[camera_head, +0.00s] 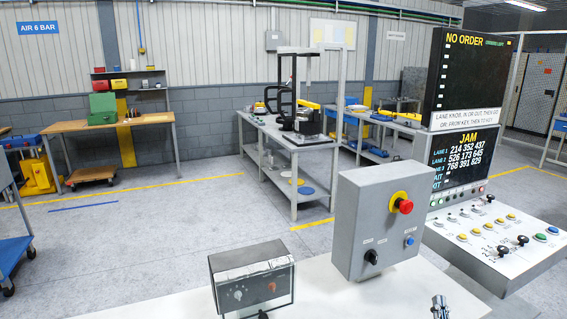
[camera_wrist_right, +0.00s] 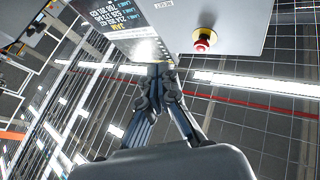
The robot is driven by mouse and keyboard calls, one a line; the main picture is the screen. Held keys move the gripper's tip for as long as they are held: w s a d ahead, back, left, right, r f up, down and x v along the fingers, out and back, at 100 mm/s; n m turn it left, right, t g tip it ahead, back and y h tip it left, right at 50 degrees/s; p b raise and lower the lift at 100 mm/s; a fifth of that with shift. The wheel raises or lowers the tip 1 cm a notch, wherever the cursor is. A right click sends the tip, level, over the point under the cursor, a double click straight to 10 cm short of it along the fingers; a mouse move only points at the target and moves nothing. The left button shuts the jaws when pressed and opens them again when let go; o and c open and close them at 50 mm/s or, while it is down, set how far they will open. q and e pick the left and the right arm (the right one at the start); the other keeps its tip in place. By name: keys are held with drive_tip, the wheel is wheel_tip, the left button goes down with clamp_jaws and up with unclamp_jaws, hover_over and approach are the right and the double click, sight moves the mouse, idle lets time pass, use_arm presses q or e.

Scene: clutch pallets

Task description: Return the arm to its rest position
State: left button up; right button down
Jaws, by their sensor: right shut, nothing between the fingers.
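My right gripper (camera_head: 440,306) shows only as a small metallic tip at the bottom edge of the head view, right of the middle. In the right wrist view its fingers (camera_wrist_right: 160,72) are together, with nothing visible between them. A grey control box with a red emergency button (camera_head: 403,206) on a yellow collar stands behind and left of the gripper. The red button also shows in the wrist view (camera_wrist_right: 203,40). The gripper appears apart from the box. Most of the right arm is out of the head view. My left gripper is not in view.
A sloped control console (camera_head: 490,250) with knobs and buttons stands at right, under a screen (camera_head: 468,158) reading JAM and a NO ORDER board (camera_head: 470,80). A small dark-framed box (camera_head: 252,282) stands at lower left of the grey box.

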drive_tip(key=s+a+f+n+g+y, duration=0.5)
drive_tip(key=s+a+f+g, duration=0.5)
drive_tip(key=a+f, duration=0.15)
drive_tip(key=s+a+f+n+g, duration=0.15)
drive_tip(key=s+g, duration=0.25)
drive_tip(key=s, duration=0.7)
drive_tip(key=s+a+f+g, duration=0.1)
drive_tip(key=s+a+g, duration=0.3)
drive_tip(key=s, duration=0.7)
wheel_tip(320, 180, down, 26)
drive_tip(key=d+f+g+b, duration=0.1)
drive_tip(key=g+b, duration=0.1)
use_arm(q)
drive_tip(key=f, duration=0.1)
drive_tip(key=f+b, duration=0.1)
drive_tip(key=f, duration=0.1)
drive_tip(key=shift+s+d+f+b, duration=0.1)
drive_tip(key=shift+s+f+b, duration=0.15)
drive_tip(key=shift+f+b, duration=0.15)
use_arm(e)
drive_tip(key=s+d+f+g, duration=0.1)
drive_tip(key=s+d+f, duration=0.2)
drive_tip(key=s+f, duration=1.5)
drive_tip(key=shift+f+n, duration=0.35)
drive_tip(key=shift+s, duration=0.1)
